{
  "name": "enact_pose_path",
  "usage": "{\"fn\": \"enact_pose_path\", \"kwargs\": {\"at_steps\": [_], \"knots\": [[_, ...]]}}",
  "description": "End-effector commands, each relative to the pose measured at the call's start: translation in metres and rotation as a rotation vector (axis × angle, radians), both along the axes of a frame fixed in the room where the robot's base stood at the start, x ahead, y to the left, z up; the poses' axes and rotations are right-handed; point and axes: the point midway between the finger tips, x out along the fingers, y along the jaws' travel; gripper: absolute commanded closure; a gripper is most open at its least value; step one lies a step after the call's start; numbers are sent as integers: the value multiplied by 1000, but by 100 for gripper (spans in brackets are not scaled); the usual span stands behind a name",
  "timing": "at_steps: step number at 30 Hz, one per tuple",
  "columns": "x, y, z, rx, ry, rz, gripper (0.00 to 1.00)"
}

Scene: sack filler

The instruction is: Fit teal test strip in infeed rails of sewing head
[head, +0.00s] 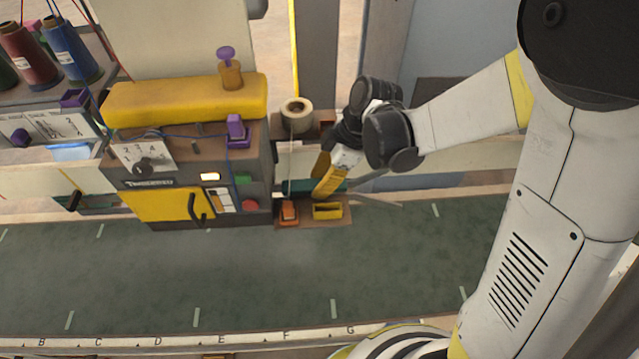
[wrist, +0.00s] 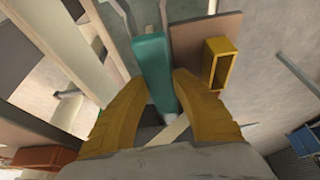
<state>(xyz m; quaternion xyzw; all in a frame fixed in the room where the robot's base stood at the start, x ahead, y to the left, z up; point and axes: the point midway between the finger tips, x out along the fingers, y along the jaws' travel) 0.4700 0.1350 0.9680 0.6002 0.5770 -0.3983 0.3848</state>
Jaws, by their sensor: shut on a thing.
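The teal test strip (wrist: 153,68) stands out lengthwise between the two yellow fingers of my gripper (wrist: 160,88) in the wrist view. My gripper is shut on its near part. In the head view my gripper (head: 327,188) is at the right side of the sewing head (head: 185,102), and the strip (head: 298,186) shows in part beside the fingers. Two thin grey rails (wrist: 122,16) flare apart at the top of the wrist view, with the strip's far end between or just below them. I cannot tell whether the strip touches them.
A brown shelf (head: 312,222) below my gripper carries a yellow open box (head: 328,211) and an orange block (head: 289,211). A tape roll (head: 297,114) stands above. Thread cones (head: 70,47) are at far left. The green mat (head: 250,275) in front is clear.

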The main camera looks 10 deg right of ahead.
Motion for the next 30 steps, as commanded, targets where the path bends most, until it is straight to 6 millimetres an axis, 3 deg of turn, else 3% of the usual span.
{"fn": "enact_pose_path", "kwargs": {"at_steps": [7,8,9,10,22,30], "knots": [[0,0,-4,0,0,0,100],[0,0,-4,0,0,0,67],[0,0,-3,0,0,0,55],[0,0,-3,0,0,0,51],[0,-1,6,0,0,-1,51],[-1,-24,60,0,0,-3,51]]}}
